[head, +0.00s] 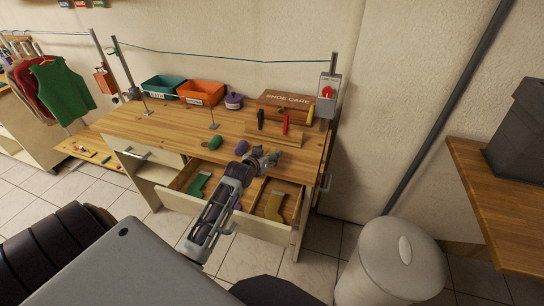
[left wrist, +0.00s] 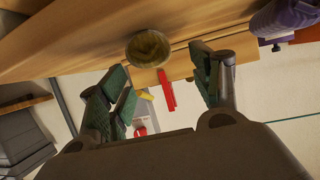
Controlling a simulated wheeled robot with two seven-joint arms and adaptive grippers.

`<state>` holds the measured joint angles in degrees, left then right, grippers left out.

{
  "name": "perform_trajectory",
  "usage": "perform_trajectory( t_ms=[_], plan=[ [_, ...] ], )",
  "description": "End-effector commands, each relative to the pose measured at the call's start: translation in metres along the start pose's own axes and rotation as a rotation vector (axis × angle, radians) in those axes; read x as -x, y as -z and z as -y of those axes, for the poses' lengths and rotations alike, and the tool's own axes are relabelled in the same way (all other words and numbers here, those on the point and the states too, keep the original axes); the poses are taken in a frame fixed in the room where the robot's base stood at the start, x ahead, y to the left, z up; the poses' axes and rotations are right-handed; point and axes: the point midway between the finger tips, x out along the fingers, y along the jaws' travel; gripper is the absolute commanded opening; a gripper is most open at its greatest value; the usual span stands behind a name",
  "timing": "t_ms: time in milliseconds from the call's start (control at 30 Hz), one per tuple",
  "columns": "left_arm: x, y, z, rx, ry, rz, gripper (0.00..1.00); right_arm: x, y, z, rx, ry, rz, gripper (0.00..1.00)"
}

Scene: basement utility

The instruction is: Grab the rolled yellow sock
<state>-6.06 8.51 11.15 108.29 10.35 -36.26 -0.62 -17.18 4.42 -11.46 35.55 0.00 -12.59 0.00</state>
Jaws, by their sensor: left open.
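The rolled yellow sock (left wrist: 148,48) shows in the left wrist view as a round olive-yellow bundle on the wooden tabletop, between and beyond the fingertips of my left gripper (left wrist: 160,82). The fingers are apart, with green pads, and hold nothing. In the head view my left gripper (head: 263,158) is low over the table's front edge, above the open drawer, and largely hides the rolled yellow sock. My right gripper is not in view.
A rolled purple sock (head: 241,147) and a rolled green sock (head: 214,142) lie left of the gripper. The open drawer (head: 245,222) holds flat green (head: 198,185) and yellow (head: 274,206) socks. A shoe care box (head: 286,103) stands behind. A white bin (head: 395,260) is at right.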

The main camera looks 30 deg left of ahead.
Motion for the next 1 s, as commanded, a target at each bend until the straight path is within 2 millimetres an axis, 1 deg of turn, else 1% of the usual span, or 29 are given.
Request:
perform_trajectory(
  t_ms=[167, 333, 800, 1000],
  plan=[
    [0.0, 0.0, 0.0, 0.0, 0.0, 0.0, 0.64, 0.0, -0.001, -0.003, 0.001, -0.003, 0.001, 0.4],
    [-0.005, 0.001, -0.001, 0.001, 0.0, -0.001, 0.64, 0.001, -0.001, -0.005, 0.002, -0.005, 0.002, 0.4],
    [-0.04, 0.003, -0.004, 0.0, 0.0, -0.001, 0.64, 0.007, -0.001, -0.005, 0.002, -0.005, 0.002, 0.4],
    [-0.05, 0.002, -0.004, 0.0, 0.0, 0.0, 0.64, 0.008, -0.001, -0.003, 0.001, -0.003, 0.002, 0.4]
  ],
)
